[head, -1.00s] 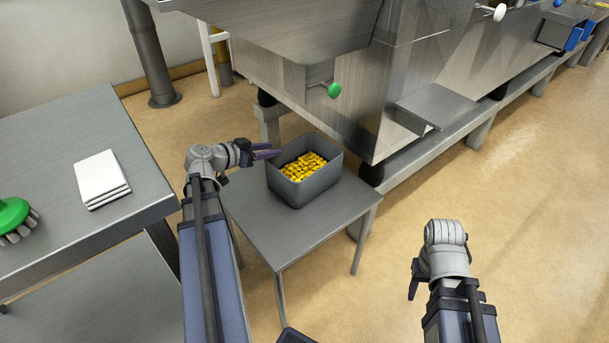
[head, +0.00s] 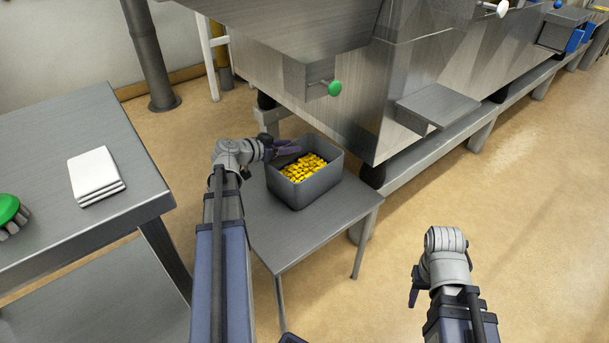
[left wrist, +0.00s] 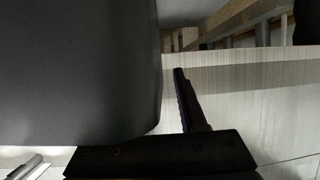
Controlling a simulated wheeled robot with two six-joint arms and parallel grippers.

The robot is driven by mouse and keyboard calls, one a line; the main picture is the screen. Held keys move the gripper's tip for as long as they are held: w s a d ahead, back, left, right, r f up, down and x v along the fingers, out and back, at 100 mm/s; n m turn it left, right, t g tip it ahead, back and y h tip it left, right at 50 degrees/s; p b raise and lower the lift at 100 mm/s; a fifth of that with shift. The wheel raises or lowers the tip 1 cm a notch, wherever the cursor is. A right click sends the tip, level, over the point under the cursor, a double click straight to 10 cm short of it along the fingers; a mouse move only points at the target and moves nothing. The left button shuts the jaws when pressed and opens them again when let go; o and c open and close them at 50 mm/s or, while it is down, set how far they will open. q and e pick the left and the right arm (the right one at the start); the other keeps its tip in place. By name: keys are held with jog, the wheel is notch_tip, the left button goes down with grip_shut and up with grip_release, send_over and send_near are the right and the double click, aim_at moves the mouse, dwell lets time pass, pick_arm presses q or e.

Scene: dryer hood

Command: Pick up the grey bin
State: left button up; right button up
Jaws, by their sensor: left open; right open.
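The grey bin (head: 314,190), filled with small yellow pieces (head: 304,168), stands upright on a small metal table (head: 268,238). My left gripper (head: 286,152) is open at the bin's back left rim. In the left wrist view the bin's dark wall (left wrist: 75,75) fills the left side, close to the camera. One finger of my left gripper shows just right of that wall; the other is hidden there. I cannot tell whether the fingers touch the bin. My right gripper (head: 414,290) is open and empty, pointing down over the floor at the right.
A large steel machine with a green knob (head: 334,89) overhangs just behind the bin. A side table (head: 75,150) at the left holds folded white cloths (head: 95,175) and a green-topped brush (head: 8,210). The floor at the right is clear.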

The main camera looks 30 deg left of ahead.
pick_arm(q)
jog(key=shift+c, duration=0.2)
grip_shut()
dwell(1.1)
